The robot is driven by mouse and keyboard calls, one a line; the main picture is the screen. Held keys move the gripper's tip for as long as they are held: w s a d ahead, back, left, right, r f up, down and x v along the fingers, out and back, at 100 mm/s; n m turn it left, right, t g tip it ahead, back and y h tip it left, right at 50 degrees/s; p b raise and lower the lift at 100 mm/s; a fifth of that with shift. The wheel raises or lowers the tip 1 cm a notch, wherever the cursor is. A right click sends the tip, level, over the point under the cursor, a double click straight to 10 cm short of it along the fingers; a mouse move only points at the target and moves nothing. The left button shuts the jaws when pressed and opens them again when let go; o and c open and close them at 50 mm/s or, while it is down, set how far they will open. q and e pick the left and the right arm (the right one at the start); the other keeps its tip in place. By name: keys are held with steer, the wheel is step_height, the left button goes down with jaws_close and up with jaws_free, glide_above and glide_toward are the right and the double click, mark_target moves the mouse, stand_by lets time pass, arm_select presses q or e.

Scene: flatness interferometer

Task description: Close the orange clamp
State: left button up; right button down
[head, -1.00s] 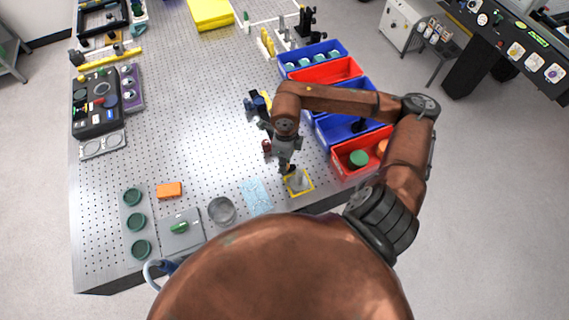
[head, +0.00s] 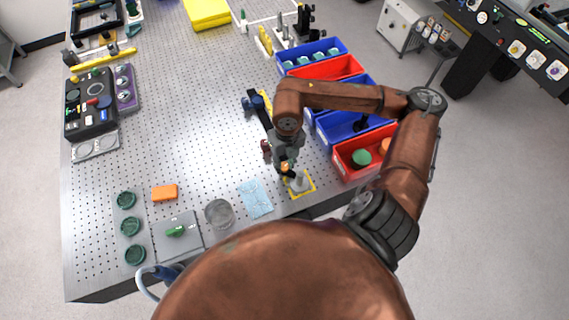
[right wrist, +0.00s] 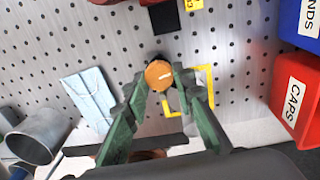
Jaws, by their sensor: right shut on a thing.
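The orange clamp part (right wrist: 158,75) shows in the right wrist view as a round orange knob with a pale mark. It sits between the tips of my right gripper (right wrist: 160,82), which is shut on it. In the head view a small orange spot of the clamp (head: 285,168) shows at the tips of my right gripper (head: 287,165), just left of a yellow square outline (head: 312,186) near the bench's front edge. The clamp's lower part is hidden by the fingers. My left gripper is not in view.
Red and blue bins (head: 345,160) stand close to the right of my gripper.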

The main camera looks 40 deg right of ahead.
mark_target(286, 166)
steer(key=shift+w+m, duration=0.1)
steer(key=shift+m, duration=0.6)
steer(key=shift+r, duration=0.1)
steer(key=c, duration=1.6)
jaws_free()
step_height(286, 166, up, 12)
steer(key=shift+d, duration=0.2)
